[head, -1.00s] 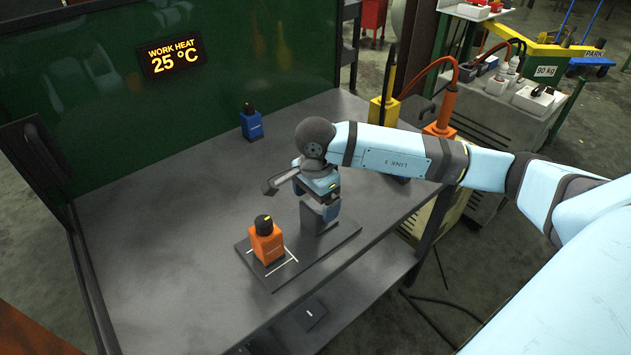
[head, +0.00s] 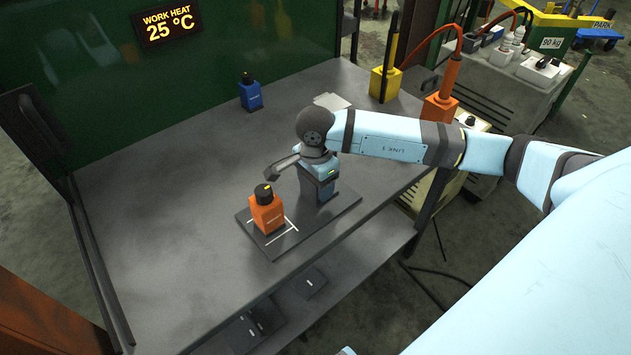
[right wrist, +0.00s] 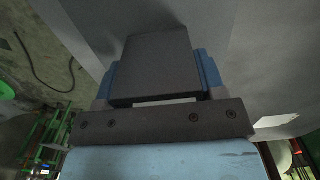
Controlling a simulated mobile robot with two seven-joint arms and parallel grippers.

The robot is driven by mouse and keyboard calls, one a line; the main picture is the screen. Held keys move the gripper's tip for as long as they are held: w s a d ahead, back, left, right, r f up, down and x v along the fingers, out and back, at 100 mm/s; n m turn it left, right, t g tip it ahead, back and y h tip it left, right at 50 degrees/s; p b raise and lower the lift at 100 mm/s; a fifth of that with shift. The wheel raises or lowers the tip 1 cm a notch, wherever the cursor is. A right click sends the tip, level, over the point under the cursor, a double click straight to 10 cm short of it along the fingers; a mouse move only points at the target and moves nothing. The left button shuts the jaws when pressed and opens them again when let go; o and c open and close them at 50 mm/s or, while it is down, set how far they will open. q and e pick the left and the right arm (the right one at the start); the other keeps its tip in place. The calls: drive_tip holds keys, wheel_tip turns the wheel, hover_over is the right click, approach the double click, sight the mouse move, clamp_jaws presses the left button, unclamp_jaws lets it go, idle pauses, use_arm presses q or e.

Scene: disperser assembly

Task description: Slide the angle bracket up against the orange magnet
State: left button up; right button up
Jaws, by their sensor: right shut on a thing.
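The orange magnet (head: 266,212), with a black knob on top, stands upright on a dark base plate (head: 343,210), inside white corner lines. My right gripper (head: 322,183) is over the plate, just right of the magnet, pointing down. It is shut on the grey angle bracket (head: 313,209), which shows as a dark block (right wrist: 155,65) between the blue fingers in the right wrist view. The bracket is low over the plate; I cannot tell if it touches. A gap shows between bracket and magnet. My left gripper is not in view.
A blue magnet (head: 250,93) stands at the back of the grey table (head: 180,200). A pale flat piece (head: 331,101) lies behind my right arm. A yellow holder (head: 384,83) and an orange holder (head: 439,108) stand at the right edge. The table's left side is clear.

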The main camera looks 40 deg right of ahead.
drive_tip(key=shift+a, duration=0.3)
drive_tip(key=shift+c, duration=0.2)
drive_tip(key=o, duration=1.4)
wheel_tip(320, 180, up, 14)
drive_tip(key=shift+p, duration=0.45)
drive_tip(key=shift+s+f, duration=0.1)
drive_tip(key=shift+f, duration=0.05)
